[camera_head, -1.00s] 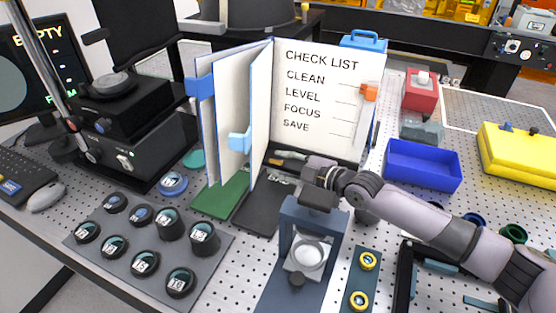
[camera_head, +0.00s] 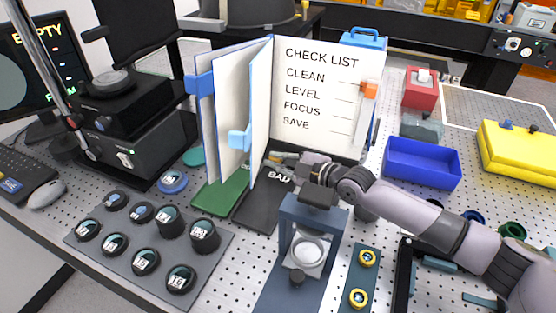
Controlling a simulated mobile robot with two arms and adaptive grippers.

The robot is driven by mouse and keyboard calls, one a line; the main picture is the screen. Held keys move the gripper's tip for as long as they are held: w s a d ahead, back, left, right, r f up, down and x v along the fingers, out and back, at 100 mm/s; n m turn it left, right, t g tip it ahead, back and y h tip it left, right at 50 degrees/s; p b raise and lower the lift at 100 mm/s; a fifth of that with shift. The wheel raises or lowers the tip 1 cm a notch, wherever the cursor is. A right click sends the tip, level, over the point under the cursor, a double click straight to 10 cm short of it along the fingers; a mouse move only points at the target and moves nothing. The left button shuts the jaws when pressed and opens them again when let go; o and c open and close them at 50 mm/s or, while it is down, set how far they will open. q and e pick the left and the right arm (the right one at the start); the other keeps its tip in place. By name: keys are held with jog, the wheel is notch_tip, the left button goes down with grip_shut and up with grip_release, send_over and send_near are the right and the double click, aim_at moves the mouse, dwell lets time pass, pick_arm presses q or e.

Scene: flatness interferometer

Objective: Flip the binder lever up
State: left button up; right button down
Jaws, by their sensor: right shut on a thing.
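The binder (camera_head: 318,98) stands open and upright on the perforated table, its right page reading CHECK LIST with CLEAN, LEVEL, FOCUS and SAVE. An orange tab (camera_head: 369,91) is on its right edge, and blue tabs are on the left pages. My right gripper (camera_head: 284,159) is low at the foot of the right page, near the spine. It is shut on a small part there, which appears to be the binder lever; the fingers and wrist largely hide it, so its angle cannot be told. My left gripper is out of view.
A dark blue fixture with a round lens (camera_head: 308,252) stands in front of my right wrist. A dark mat (camera_head: 259,212) and a green mat (camera_head: 221,193) lie before the binder.

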dwell(0.3)
jog(key=shift+f+b, duration=0.1)
jog(key=shift+b, duration=0.45)
jog(key=m+b, duration=0.1)
jog(key=b, duration=0.2)
jog(key=w+m+g+b, duration=0.1)
jog(key=b, duration=0.3)
jog(key=shift+w+d+r+m+g+b, duration=0.25)
jog(key=shift+d+r+m+g+b, duration=0.05)
jog(key=shift+r+m, duration=0.1)
jog(key=shift+w+r+m+b, duration=0.2)
jog(key=shift+m+b, duration=0.1)
jog(key=shift+b, duration=0.05)
jog(key=shift+w+d+r+m+g+y+b, duration=0.25)
jog(key=shift+w+m+g+b, duration=0.2)
jog(key=shift+g, duration=0.25)
jog(key=shift+w+d+r+m+g+y, duration=0.1)
jog(key=shift+w+d+m+g+y, duration=0.1)
jog(key=shift+w+m+g, duration=0.3)
jog(key=shift+w+d+r+m+g+y, duration=0.1)
jog(key=shift+w+d+m+g, duration=0.15)
jog(key=shift+m, duration=0.4)
jog(key=shift+a, duration=0.1)
jog(key=c, duration=1.7)
grip_release()
